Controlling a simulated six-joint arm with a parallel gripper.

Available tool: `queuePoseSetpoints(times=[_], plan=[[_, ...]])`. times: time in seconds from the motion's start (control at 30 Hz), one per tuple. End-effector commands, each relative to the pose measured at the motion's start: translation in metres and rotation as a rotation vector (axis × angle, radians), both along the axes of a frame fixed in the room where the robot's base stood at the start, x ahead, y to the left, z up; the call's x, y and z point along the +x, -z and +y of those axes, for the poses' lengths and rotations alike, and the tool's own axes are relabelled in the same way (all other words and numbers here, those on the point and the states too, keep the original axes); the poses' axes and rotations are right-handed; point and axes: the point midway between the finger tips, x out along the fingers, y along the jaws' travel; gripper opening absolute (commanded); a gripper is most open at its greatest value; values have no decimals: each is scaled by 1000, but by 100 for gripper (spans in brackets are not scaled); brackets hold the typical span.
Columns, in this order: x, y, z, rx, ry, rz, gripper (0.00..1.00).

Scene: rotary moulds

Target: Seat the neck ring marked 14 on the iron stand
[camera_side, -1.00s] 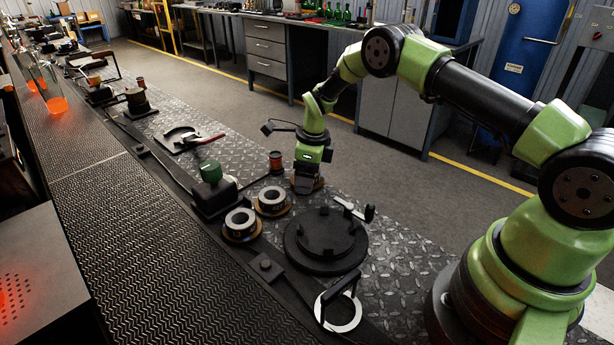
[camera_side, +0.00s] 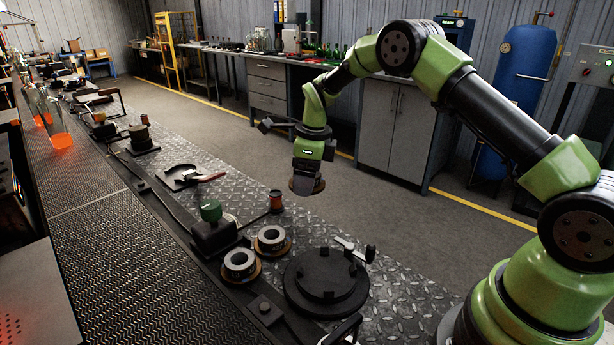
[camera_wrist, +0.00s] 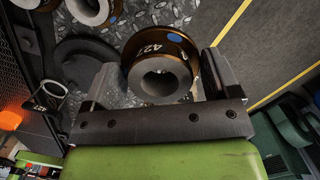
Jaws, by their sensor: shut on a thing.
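My gripper (camera_side: 307,186) is raised above the floor plates at the centre of the side view, shut on a neck ring. In the wrist view the ring (camera_wrist: 160,72) sits between the two jaws, with a dark bore, an orange-brown rim, a blue dot and a mark that looks like 42 and another digit. I cannot read a 14 on it. Two more rings, one front (camera_side: 239,262) and one behind (camera_side: 270,238), lie on orange bases. A black round base with raised lugs (camera_side: 318,300) stands to their right; I cannot tell whether it is the iron stand.
A flat tool with a red handle (camera_side: 195,177) lies farther back. A dark conveyor (camera_side: 120,250) runs along the left.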

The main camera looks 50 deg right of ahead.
Motion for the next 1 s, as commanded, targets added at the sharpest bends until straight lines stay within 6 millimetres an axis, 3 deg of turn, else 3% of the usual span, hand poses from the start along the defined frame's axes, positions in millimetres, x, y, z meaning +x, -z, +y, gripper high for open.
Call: queuePoseSetpoints(times=[0.27,0.6,0.8,1.0], plan=[[-26,-14,34,4,-61,-2,49],[-102,-34,85,4,-165,-5,49],[-132,-37,95,0,-195,-5,49],[-140,-34,98,1,-201,-3,49]])
